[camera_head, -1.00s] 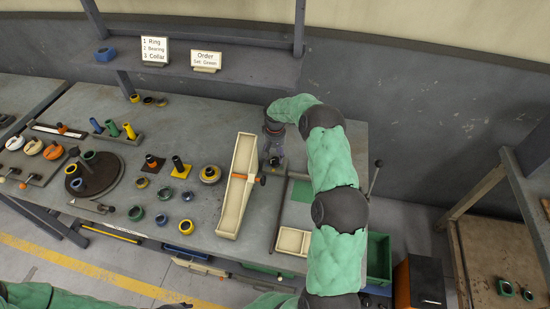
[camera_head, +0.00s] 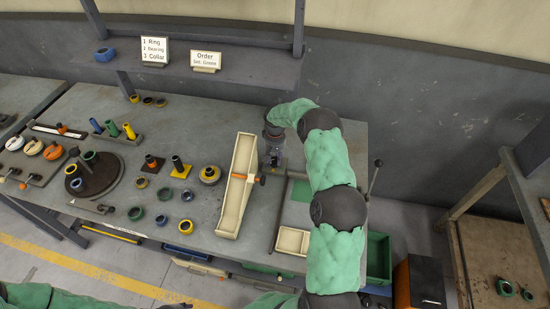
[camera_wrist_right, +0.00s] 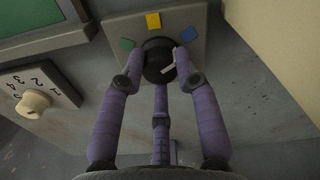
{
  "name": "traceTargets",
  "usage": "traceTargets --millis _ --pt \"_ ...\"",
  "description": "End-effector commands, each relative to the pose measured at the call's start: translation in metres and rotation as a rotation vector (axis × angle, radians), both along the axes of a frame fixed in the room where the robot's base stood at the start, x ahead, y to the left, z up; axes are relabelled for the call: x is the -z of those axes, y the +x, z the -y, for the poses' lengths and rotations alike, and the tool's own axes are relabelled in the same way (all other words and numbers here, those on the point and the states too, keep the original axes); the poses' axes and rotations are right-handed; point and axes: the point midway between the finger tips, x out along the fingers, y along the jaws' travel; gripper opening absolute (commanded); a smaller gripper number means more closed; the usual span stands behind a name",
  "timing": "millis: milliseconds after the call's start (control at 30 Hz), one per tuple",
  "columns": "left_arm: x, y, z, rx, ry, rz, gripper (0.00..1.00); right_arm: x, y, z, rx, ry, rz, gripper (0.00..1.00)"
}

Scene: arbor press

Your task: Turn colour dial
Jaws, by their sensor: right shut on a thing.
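The colour dial (camera_wrist_right: 153,66) is a round black knob with a pale pointer, on a grey plate in the right wrist view. Green (camera_wrist_right: 127,44), yellow (camera_wrist_right: 153,20) and blue (camera_wrist_right: 186,33) marks sit around it. The pointer lies on the knob's right side, towards the blue side, partly beside a finger. My right gripper (camera_wrist_right: 157,72) is shut on the knob, with purple fingers at its left and right and one below. In the head view my right gripper (camera_head: 273,155) is beside the cream tray and hides the dial. My left gripper is out of view; only green arm parts show.
The order card (camera_head: 206,59) on the shelf reads "Set: Green". A cream tray (camera_head: 228,219) stands left of my right gripper. A numbered plate with a cream knob (camera_wrist_right: 33,103) is left of the dial. Rings and posts fill the bench's left part.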

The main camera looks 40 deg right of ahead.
Motion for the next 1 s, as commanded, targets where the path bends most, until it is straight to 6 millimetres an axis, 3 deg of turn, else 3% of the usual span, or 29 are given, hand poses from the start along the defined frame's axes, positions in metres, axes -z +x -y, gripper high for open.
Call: traceTargets --millis 367,1000 --pt "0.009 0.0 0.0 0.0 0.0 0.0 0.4 0.002 0.0 0.0 -0.149 0.0 0.001 0.0" --pt "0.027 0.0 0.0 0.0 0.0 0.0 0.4 0.001 0.0 -0.001 -0.741 0.001 -0.001 0.0"
